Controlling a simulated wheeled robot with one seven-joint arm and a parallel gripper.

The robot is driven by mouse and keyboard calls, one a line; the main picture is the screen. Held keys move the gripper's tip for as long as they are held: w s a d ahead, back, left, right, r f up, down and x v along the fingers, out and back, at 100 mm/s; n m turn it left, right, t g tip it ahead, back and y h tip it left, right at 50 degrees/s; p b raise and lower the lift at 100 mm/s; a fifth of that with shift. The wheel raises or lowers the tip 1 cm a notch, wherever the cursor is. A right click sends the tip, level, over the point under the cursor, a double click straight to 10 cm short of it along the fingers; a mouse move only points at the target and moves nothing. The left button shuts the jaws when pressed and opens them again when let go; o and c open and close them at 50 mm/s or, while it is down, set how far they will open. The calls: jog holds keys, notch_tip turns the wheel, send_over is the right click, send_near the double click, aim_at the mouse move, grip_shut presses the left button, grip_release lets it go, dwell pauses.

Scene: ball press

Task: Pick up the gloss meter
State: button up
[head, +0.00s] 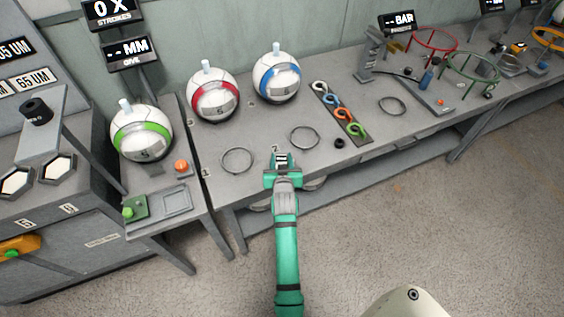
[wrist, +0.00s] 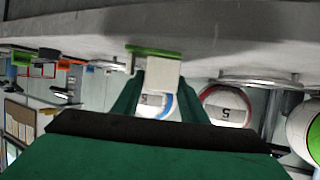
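My gripper (head: 282,161) is at the front edge of the grey bench, below the two wire rings in the head view. In the wrist view, its green fingers (wrist: 157,100) flank a small pale block with a green strip along one side, which I take to be the gloss meter (wrist: 163,70). The fingers appear to press on both its sides. The green strip lies close to the bench surface; I cannot tell whether it touches. In the head view the fingers mostly hide the block.
The bench (head: 330,155) carries a red-banded ball (head: 213,97), a blue-banded ball (head: 277,78), wire rings (head: 237,161) and a strip of coloured hooks (head: 341,108). A green-banded ball (head: 142,133) stands on the left stand. The floor in front is clear.

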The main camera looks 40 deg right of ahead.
jog(key=c, duration=0.8)
jog(key=shift+w+r, duration=0.1)
jog(key=shift+w, duration=0.05)
